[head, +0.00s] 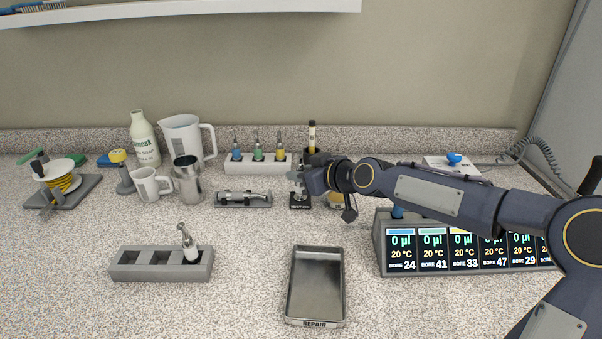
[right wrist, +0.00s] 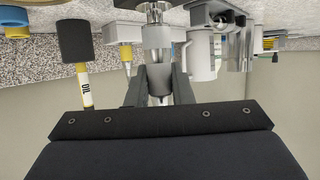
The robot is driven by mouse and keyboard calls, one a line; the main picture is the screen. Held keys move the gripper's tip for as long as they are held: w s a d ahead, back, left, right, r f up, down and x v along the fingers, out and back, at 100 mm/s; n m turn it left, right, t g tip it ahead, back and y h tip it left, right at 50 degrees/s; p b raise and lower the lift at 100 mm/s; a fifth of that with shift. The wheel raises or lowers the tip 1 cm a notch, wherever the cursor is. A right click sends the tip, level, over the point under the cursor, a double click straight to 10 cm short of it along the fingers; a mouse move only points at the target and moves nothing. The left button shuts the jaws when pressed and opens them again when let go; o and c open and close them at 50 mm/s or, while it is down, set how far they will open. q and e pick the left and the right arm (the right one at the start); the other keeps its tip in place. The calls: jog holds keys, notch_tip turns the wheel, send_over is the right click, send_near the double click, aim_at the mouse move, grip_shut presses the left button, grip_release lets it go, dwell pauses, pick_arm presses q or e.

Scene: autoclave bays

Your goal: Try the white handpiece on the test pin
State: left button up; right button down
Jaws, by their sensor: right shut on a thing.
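The test pin block (head: 300,205), dark with a "TEST PIN" label, stands at mid-counter. My right gripper (head: 304,181) is right at it and shut on a pale grey-white handpiece (head: 295,174). In the right wrist view the handpiece (right wrist: 158,84) sits between the two fingers, with a shiny metal part beyond it. The handpiece is over the block; my gripper hides whether it is seated on the pin. Another handpiece (head: 190,251), white with a silver head, stands in the right socket of a grey rack (head: 125,272). My left gripper is not in view.
The metal REPAIR tray (head: 316,323) lies at the front. A silver handpiece (head: 243,197) lies in a cradle left of the pin. Behind are a rack of coloured-tipped items (head: 235,168) and an oil pen (head: 312,132). A display block (head: 465,250) stands right, under my arm.

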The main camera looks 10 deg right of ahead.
dwell(0.4)
jog(key=shift+r, duration=0.45)
jog(key=shift+b, duration=0.55)
dwell(1.7)
dwell(0.7)
jog(key=shift+f+b, duration=0.65)
jog(key=shift+b, duration=0.2)
dwell(0.8)
jog(key=shift+r+p, duration=0.75)
jog(key=shift+r, duration=0.9)
